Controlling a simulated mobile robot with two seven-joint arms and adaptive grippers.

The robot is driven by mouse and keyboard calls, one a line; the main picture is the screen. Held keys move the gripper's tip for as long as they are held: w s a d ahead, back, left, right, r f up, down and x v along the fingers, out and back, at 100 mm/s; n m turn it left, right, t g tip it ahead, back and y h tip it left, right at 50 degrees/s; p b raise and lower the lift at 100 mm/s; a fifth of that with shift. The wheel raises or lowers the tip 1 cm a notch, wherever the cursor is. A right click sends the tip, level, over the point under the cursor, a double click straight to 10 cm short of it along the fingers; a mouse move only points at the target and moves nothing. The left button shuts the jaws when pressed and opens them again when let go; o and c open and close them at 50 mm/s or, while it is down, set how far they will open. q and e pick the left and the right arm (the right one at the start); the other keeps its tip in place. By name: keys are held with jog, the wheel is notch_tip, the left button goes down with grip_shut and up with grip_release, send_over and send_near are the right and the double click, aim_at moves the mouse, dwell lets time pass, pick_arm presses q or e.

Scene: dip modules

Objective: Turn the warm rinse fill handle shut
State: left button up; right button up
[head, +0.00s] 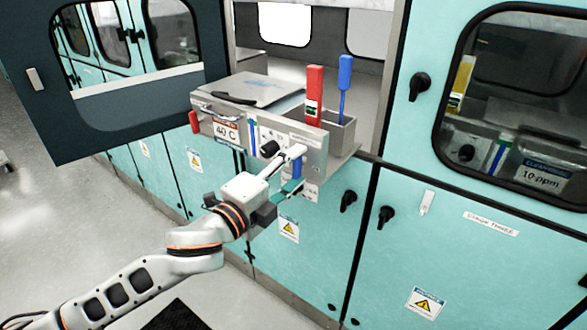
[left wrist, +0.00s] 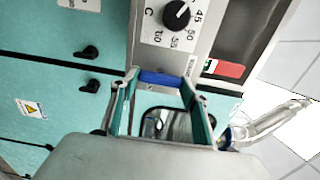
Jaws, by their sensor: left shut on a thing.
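A short blue handle (head: 297,169) is on the front of the grey module, near its right end. It also shows in the left wrist view (left wrist: 161,79), lying across the gap between my fingertips. My left gripper (head: 294,172) has its two fingers on either side of this handle and is shut on it. The handle's lower part and mount are hidden by the gripper. I cannot read a label naming the warm rinse fill. A black dial knob (left wrist: 177,14) on a numbered scale is just above the fingers in the wrist view. My right gripper is not in view.
A red upright handle (head: 315,95) and a blue one (head: 344,80) stand at the module's open bin. An open dark door (head: 90,120) hangs at the left. Teal cabinet panels (head: 440,250) with black latches lie below and right.

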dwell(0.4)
pick_arm(q)
jog(key=o, duration=1.1)
jog(key=v, duration=1.2)
